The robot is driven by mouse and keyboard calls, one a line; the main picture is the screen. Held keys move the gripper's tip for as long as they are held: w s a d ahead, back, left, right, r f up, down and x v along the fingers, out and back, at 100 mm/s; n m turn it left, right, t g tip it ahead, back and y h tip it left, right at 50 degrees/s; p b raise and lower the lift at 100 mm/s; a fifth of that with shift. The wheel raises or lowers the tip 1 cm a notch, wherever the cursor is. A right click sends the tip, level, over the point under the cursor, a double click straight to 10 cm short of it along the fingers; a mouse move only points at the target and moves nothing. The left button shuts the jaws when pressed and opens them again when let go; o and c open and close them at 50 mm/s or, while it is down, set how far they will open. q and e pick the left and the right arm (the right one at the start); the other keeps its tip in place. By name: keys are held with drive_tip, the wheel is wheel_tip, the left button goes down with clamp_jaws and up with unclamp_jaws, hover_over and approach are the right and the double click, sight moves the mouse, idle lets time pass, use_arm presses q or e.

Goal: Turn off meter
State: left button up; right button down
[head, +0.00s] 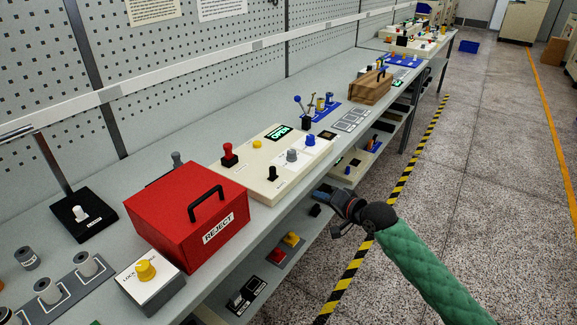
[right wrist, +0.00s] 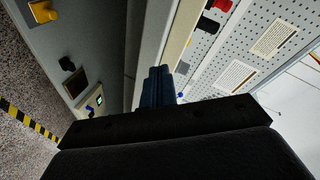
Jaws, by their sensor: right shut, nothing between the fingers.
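No label that I can read says meter. A cream panel (head: 262,185) on the bench carries a lit green display (head: 278,133) reading OPEN. It has a red-topped switch (head: 229,152), a yellow button (head: 257,144), a black knob (head: 272,173), a grey knob (head: 292,155) and a blue knob (head: 310,141). My right gripper (head: 322,192) is shut and empty in front of the bench's front edge, right of the panel. Its closed fingers (right wrist: 158,85) show in the right wrist view, apart from any control. My left gripper is out of view.
A red REJECT box (head: 183,215) with a black handle stands left of the panel. A white box with a yellow knob (head: 146,270) is nearer. A wooden box (head: 371,88) stands farther along. Lower-shelf items sit beneath the bench. The floor on the right is clear.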

drive_tip(key=r+m, duration=0.1)
drive_tip(key=m, duration=0.1)
drive_tip(key=r+m+t+y, duration=0.1)
drive_tip(key=r+m, duration=0.1)
drive_tip(key=w+r+m+t+y, duration=0.1)
drive_tip(key=m, duration=0.1)
drive_tip(key=shift+a+r, duration=0.15)
drive_tip(key=shift+r, duration=0.15)
drive_tip(key=shift+s, duration=0.1)
